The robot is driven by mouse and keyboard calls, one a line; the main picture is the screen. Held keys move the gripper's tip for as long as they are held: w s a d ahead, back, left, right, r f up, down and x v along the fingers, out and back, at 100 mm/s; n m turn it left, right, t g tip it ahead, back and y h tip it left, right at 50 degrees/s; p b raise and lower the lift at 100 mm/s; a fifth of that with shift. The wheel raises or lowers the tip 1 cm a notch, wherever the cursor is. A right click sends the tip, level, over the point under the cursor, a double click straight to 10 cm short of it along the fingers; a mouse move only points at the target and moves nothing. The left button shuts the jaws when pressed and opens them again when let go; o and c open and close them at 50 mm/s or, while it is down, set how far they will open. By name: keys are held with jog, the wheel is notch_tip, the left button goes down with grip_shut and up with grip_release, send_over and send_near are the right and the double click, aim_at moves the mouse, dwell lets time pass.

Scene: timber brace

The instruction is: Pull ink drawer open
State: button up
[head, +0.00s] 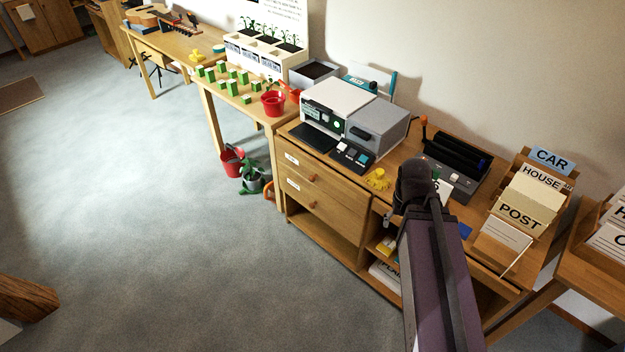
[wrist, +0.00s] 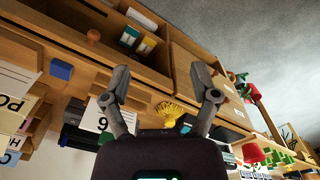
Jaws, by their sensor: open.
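Two closed drawers, the upper one (head: 300,168) and the lower one (head: 320,207), sit in the wooden cabinet left of my arm in the head view. I cannot tell which is the ink drawer. My gripper (wrist: 162,80) is open and empty in the wrist view, its fingers spread apart. In the head view my arm largely hides it, to the right of the drawers and apart from both knobs.
A printer-like machine (head: 337,106) and a yellow object (head: 378,180) stand on the cabinet top. Card racks (head: 520,212) stand to the right. An open shelf lies below the drawers. A red bucket (head: 231,161) and plant are on the floor left. The carpet in front (head: 200,260) is clear.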

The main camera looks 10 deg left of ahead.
jog(key=w+a+f+m+t+h+b, duration=0.25)
jog(key=w+f+h+b, duration=0.25)
jog(key=w+f+b, duration=0.65)
jog(key=m+t+h+b, duration=0.2)
jog(key=t+h+b, duration=0.7)
jog(key=b, duration=2.6)
send_near(310, 180)
jog(key=s+t+y, duration=0.3)
jog(key=s, duration=0.1)
jog(key=shift+w+a, duration=0.1)
jog(key=shift+a, duration=0.05)
jog(key=shift+w, duration=0.1)
jog(key=x, duration=1.4)
grip_shut()
